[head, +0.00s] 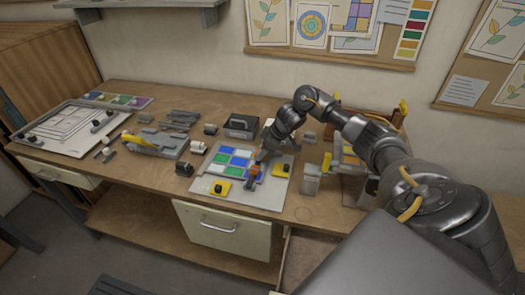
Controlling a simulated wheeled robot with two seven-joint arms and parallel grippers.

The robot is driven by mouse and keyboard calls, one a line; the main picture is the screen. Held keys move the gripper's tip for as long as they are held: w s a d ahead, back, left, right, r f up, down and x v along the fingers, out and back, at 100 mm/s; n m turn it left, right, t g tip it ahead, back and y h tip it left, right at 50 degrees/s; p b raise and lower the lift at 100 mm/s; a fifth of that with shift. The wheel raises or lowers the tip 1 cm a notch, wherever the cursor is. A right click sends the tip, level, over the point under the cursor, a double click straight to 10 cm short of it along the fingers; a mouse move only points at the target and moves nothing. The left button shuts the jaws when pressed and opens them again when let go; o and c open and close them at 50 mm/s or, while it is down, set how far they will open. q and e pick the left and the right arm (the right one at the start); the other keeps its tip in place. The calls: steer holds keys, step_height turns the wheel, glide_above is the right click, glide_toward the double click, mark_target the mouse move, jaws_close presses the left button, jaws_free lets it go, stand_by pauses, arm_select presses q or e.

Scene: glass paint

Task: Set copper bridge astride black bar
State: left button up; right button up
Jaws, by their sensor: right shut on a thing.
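My right gripper (260,158) reaches down over the right side of the pale board with the coloured glass panes. It is shut on a small copper-orange piece (252,170), which looks like the copper bridge. The piece is low over the right edge of the panes; I cannot tell whether it touches anything. The glass panel (232,159) has blue, green and white panes. I cannot make out the black bar for certain; it may be under or behind the gripper. My left gripper is not in view.
Yellow blocks with dark knobs (221,187) (282,171) sit on the pale board (258,197). A black box (240,127) stands behind it. A grey metal block (311,180) stands to the right. Grey fixtures (160,141) and a framed tray (68,129) fill the left.

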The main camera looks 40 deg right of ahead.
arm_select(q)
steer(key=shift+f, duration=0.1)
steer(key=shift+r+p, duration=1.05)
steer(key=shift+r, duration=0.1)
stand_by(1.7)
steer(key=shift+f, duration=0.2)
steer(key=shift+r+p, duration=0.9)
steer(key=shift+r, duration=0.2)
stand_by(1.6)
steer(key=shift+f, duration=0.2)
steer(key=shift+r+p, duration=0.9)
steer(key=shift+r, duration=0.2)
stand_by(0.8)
